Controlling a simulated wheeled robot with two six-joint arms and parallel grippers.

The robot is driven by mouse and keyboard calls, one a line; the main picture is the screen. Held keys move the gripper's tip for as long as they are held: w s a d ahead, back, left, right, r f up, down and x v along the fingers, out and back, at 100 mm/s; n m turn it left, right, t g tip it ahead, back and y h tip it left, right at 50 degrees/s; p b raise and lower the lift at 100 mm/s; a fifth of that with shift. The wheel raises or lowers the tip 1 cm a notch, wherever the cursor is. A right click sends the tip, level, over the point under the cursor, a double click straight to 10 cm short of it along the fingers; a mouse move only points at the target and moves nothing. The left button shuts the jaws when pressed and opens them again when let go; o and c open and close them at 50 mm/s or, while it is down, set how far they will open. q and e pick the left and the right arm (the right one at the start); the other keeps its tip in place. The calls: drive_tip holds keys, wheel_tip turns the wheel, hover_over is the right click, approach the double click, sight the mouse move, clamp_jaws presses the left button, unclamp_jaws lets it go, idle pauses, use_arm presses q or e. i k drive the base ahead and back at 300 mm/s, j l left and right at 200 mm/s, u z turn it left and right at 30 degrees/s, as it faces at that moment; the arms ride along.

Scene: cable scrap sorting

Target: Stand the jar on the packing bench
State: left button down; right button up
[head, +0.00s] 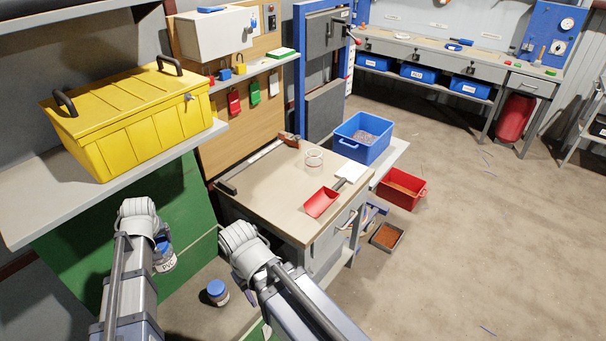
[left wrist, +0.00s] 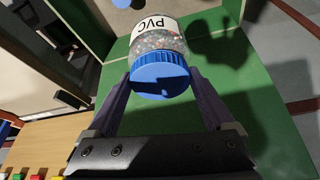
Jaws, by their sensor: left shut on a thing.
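The jar (head: 164,260) is clear, with a white PVC label and a blue lid. My left gripper (head: 161,243) is shut on it and holds it up, lid toward the gripper. In the left wrist view the two fingers grip the sides of the lid of the jar (left wrist: 160,62), and mixed granules show inside. The bench (head: 262,190) with a tan top stands to the right of the jar; I take it for the packing bench. My right arm reaches in at the bottom middle of the head view, but its gripper is hidden.
On the bench lie a red scoop (head: 321,202) and a clear round container (head: 314,160). Another blue-lidded jar (head: 217,292) stands on the floor. A yellow box (head: 130,118) sits on a shelf at left. A blue bin (head: 362,138) and red bin (head: 402,188) are beyond the bench.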

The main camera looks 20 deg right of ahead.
sight(282, 199)
drive_tip(key=i+l+u, duration=0.1)
drive_tip(key=l, duration=0.55)
drive_tip(key=i+l+u, duration=0.1)
drive_tip(key=l, duration=0.5)
drive_tip(key=i+l+u, duration=0.1)
drive_tip(key=i+l, duration=0.15)
drive_tip(key=l, duration=0.4)
drive_tip(key=i+l+u, duration=0.15)
drive_tip(key=l, duration=0.55)
drive_tip(key=l+u, duration=0.1)
drive_tip(key=l, duration=0.55)
